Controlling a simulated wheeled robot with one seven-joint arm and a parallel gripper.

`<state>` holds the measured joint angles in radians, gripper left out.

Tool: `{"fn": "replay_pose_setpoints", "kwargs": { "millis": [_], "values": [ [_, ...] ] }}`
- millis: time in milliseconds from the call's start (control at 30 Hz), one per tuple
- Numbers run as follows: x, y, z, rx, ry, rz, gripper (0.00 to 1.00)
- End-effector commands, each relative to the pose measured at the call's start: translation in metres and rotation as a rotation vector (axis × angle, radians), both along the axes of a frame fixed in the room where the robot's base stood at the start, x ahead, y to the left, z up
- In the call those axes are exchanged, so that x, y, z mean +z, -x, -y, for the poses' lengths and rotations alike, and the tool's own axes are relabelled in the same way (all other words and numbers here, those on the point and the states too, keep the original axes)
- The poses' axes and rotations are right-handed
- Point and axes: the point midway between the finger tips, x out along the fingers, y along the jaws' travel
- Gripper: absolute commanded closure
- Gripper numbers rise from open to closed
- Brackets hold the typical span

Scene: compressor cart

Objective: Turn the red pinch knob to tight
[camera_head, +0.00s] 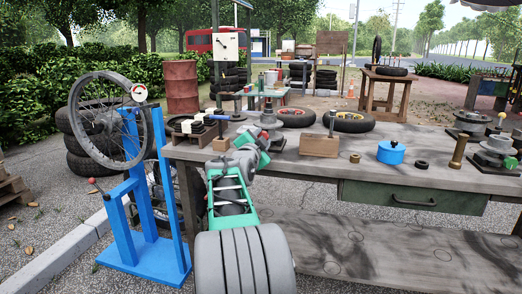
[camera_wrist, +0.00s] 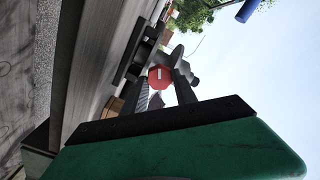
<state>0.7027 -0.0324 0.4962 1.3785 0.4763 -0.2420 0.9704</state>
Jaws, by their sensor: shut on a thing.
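The red pinch knob (camera_wrist: 160,77) shows in the wrist view as a round red face with a short white mark. My gripper (camera_wrist: 162,80) has one dark finger on either side of it and is shut on it. A dark body shows behind the knob and partly behind the fingers. In the head view my gripper (camera_head: 256,140) reaches over the left part of the workbench (camera_head: 300,166). There the arm and gripper hide the knob, and its setting cannot be read.
A blue stand (camera_head: 128,205) with a spoked wheel (camera_head: 108,120) stands left of the bench. A wooden block (camera_head: 319,146), a blue can (camera_head: 391,153) and metal parts (camera_head: 458,152) are on the bench to the right. Black clamp-like parts with a blue handle (camera_head: 209,118) lie left of my gripper.

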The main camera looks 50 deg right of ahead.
Motion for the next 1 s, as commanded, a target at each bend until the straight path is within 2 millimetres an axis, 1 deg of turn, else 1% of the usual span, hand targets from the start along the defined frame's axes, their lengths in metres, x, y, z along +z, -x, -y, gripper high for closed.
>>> {"fn": "replay_pose_setpoints", "kwargs": {
  "millis": [33,200,500,733,1000],
  "values": [
    [-0.0028,0.0018,0.0012,-0.004,-0.014,0.041,1.0],
    [0.0,0.0019,0.0013,-0.004,-0.075,0.182,1.0],
    [0.0014,0.0022,0.0013,-0.003,-0.156,0.374,1.0],
    [0.0017,0.0023,0.0014,-0.003,-0.188,0.451,1.0],
    [0.0018,0.0023,0.0014,-0.003,-0.199,0.477,1.0]
  ]
}}
